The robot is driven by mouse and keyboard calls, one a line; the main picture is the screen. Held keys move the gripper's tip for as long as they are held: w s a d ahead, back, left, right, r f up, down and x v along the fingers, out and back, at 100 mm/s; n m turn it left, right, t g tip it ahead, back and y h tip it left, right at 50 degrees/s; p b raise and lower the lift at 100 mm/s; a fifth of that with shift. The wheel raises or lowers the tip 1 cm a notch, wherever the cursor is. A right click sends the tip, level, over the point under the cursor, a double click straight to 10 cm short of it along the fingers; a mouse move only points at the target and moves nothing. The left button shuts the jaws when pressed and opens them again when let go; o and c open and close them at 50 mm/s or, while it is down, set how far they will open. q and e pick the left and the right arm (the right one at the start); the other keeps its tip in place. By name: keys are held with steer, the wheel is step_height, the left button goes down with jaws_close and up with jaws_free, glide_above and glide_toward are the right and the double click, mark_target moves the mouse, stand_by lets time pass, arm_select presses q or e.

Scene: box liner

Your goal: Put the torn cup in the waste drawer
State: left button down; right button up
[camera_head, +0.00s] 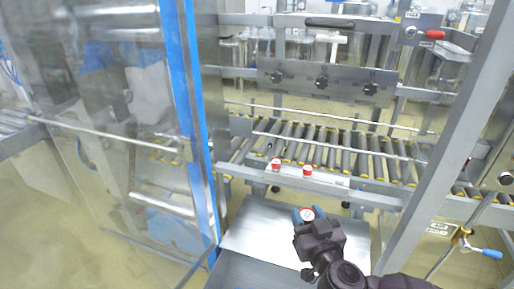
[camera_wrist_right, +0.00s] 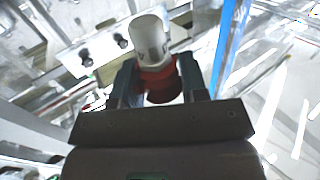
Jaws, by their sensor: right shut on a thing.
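My right gripper (camera_head: 306,217) is shut on a small red and white cup (camera_head: 308,213). In the right wrist view the cup (camera_wrist_right: 149,40) sticks out past the fingers, its white part outward and its red part between them. Dark marks show on its white side; I cannot tell whether it is torn. The gripper holds it above a flat metal surface (camera_head: 262,232) at the lower middle. A grey, box-like front (camera_head: 245,272) lies below that surface; I cannot tell whether it is the waste drawer. My left gripper is not in view.
Two similar red-topped cups (camera_head: 276,164) (camera_head: 307,171) stand on a ledge before the roller conveyor (camera_head: 340,150). A clear door with a blue-taped edge (camera_head: 191,100) stands at left. A slanted metal post (camera_head: 440,140) and a blue-handled lever (camera_head: 488,253) are at right.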

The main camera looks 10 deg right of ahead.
steer(key=s+a+r+n+g+y, duration=0.2)
steer(key=a+r+n+g+y, duration=0.2)
steer(key=a+r+n+y, duration=0.65)
steer(key=w+a+f+n+g+y, duration=0.2)
steer(key=w+a+f+g+y, duration=0.2)
steer(key=a, duration=0.4)
steer(key=shift+w+a+f+g+y, duration=0.15)
steer(key=shift+w+f+g+y, duration=0.2)
steer(key=shift+g+y, duration=0.5)
step_height(320, 180, up, 11)
steer(key=w+a+m+t+h, duration=0.2)
steer(key=m+t+h, duration=0.7)
steer(key=m+h, duration=0.3)
steer(key=shift+t+h, duration=0.35)
steer(key=shift+h, duration=1.55)
steer(key=shift+w, duration=0.1)
steer(key=s+d+f+n+g+y, duration=0.1)
steer(key=d+f+n+g+y, duration=0.1)
steer(key=f+n+g+y, duration=0.3)
steer(key=s+d+f+n+g+y, duration=0.2)
steer(key=f+n+g+y, duration=0.4)
steer(key=n+g+y, duration=0.5)
steer(key=shift+s+d+y, duration=0.15)
steer(key=shift+d+y, duration=0.5)
steer(key=shift+y, duration=0.15)
